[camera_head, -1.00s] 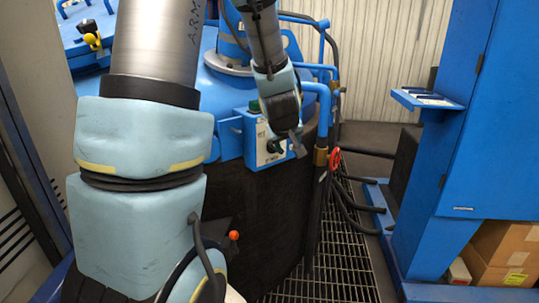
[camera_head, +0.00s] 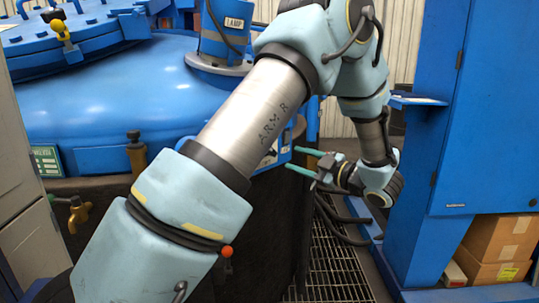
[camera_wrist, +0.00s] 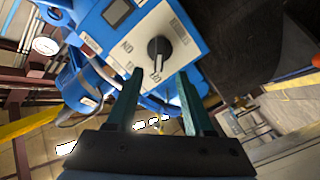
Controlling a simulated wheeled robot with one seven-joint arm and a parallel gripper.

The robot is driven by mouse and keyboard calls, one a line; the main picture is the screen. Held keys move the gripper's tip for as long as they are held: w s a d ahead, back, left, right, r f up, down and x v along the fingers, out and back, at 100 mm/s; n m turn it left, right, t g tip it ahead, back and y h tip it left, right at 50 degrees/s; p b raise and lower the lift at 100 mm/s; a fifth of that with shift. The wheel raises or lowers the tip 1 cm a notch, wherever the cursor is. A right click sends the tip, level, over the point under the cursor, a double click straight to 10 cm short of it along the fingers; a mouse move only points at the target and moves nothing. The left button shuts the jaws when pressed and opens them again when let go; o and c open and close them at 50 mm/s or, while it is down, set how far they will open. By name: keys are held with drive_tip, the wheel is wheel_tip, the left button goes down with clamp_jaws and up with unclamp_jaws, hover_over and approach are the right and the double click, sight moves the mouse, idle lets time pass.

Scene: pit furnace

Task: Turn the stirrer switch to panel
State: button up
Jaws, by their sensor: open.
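The stirrer switch is a black rotary knob (camera_wrist: 158,47) with a white pointer line, on a white-faced control box (camera_wrist: 135,28). Its pointer is toward the bottom of the wrist picture, in the direction of the fingers. The lettering around it is too small to read surely. In the head view the box (camera_head: 284,145) shows partly behind my arm. My gripper (camera_wrist: 160,74) is open, its two green fingers directed at the knob, with a gap before it and nothing between them. In the head view my gripper (camera_head: 292,159) is just right of the box.
A blue cabinet (camera_head: 470,120) with a small shelf (camera_head: 418,100) stands at right. Cardboard boxes (camera_head: 500,245) sit below it. Floor grating (camera_head: 335,275) is open between.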

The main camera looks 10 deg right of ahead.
drive_tip(key=p+x, duration=0.1)
drive_tip(key=x, duration=0.9)
drive_tip(key=shift+s, duration=0.1)
drive_tip(key=shift+c, duration=0.4)
clamp_jaws()
